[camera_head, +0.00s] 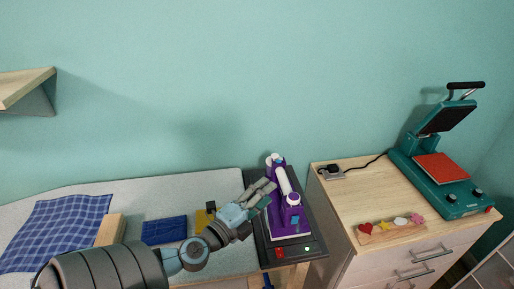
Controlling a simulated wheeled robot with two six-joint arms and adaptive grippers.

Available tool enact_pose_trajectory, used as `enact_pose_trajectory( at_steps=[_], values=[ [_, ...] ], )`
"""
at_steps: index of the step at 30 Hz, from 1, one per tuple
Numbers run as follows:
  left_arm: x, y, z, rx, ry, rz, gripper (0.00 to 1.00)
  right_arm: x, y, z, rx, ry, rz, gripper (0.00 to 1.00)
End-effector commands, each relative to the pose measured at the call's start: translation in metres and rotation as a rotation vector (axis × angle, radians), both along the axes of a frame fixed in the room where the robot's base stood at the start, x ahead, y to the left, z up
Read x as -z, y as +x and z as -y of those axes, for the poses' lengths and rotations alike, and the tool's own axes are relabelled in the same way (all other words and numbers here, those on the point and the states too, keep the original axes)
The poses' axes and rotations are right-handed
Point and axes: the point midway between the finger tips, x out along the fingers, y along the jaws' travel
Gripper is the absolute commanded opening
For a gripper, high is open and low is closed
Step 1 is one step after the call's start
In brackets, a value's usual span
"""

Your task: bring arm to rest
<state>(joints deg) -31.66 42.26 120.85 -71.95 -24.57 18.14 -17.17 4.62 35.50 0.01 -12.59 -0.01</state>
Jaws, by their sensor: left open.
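My left arm comes in from the lower left and reaches to the right over the light grey table (205,185). My left gripper (268,190) is open at the end of it, just left of a purple and white sewing machine (290,225). In this view its fingertips overlap the machine's left side; I cannot tell whether they touch it. No object shows between the fingers. My right gripper is not in view.
The sewing machine stands on a dark base (315,243). Blue checked cloth (60,228), a wooden block (111,230) and folded blue fabric (164,231) lie on the table. A wooden dresser (370,195) at right bears a teal heat press (440,185) and a tray of small shapes (392,236).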

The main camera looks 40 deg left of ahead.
Motion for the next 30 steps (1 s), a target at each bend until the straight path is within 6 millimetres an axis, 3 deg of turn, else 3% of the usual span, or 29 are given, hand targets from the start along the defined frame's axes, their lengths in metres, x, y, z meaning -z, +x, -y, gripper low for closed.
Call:
enact_pose_trajectory(
  at_steps=[3,6,16,24,30],
  values=[
    [0.001,-0.026,0.002,0.002,0.001,-0.004,0.45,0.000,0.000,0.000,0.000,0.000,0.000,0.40],
    [0.000,-0.037,0.002,0.001,0.000,0.000,0.45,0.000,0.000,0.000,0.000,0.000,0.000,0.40],
    [-0.002,-0.040,0.002,0.000,-0.002,0.002,0.45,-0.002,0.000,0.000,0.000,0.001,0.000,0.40],
    [-0.056,-0.039,0.002,0.000,-0.002,0.002,0.45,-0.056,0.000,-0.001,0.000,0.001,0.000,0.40],
    [-0.081,-0.039,0.002,0.000,-0.002,0.002,0.45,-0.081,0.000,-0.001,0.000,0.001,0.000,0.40]
  ],
)
